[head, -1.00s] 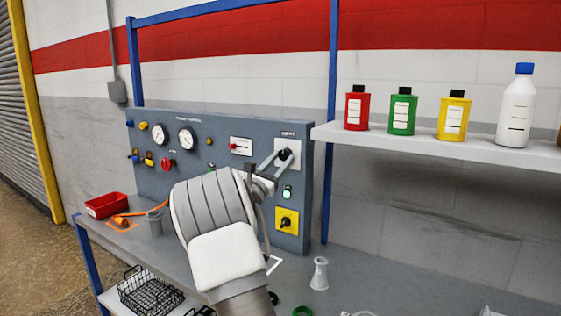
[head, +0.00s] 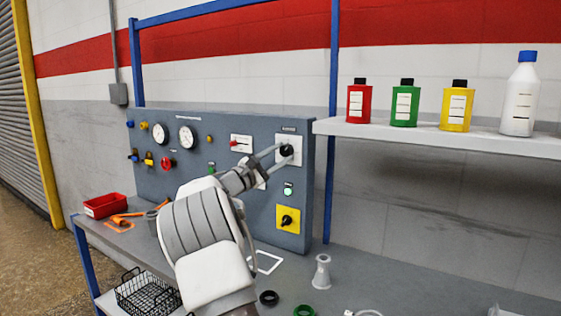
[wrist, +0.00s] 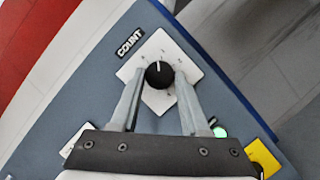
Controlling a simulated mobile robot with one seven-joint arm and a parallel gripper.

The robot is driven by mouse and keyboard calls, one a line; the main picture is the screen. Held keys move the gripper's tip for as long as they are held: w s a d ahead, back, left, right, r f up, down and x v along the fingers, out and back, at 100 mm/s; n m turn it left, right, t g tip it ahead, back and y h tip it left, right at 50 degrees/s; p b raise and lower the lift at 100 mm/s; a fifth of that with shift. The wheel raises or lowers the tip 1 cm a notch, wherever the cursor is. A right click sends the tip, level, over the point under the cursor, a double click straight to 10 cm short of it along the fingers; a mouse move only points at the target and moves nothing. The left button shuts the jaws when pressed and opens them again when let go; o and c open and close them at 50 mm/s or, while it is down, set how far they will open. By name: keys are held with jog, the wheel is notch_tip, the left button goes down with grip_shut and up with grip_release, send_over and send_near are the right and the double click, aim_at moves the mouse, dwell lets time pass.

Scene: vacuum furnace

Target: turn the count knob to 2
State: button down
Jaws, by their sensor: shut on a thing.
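The count knob (head: 286,150) is a round black knob on a white plate at the upper right of the grey panel. It also shows in the wrist view (wrist: 159,74), below the COUNT label (wrist: 130,43). A white line on the knob points toward the top of the wrist picture. The dial marks around it are too small to read. My gripper (head: 280,152) is shut on the knob, with one finger on each side of it in the wrist view (wrist: 158,80).
Below the knob are a lit green button (head: 288,188) and a yellow plate with a black switch (head: 288,219). Gauges (head: 187,137) and a red knob (head: 167,163) sit on the panel's left. A shelf (head: 440,137) with bottles projects to the right.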

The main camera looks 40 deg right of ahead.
jog(key=m, duration=0.2)
jog(key=m+g+y, duration=0.1)
jog(key=m, duration=0.2)
jog(key=m+g, duration=0.1)
jog(key=m, duration=0.1)
jog(key=shift+w+a+r+y, duration=0.15)
jog(key=shift+r+y, duration=0.1)
jog(key=shift+y, duration=0.15)
jog(key=m+y, duration=0.1)
jog(key=m, duration=0.2)
jog(key=m+y, duration=0.1)
jog(key=m, duration=0.1)
jog(key=shift+r+m, duration=0.2)
jog(key=shift+m, duration=0.2)
jog(key=shift+c, duration=2)
grip_release()
jog(key=a+r, duration=0.1)
jog(key=a, duration=1.6)
jog(key=shift+r+p, duration=0.25)
jog(key=shift+p, duration=0.1)
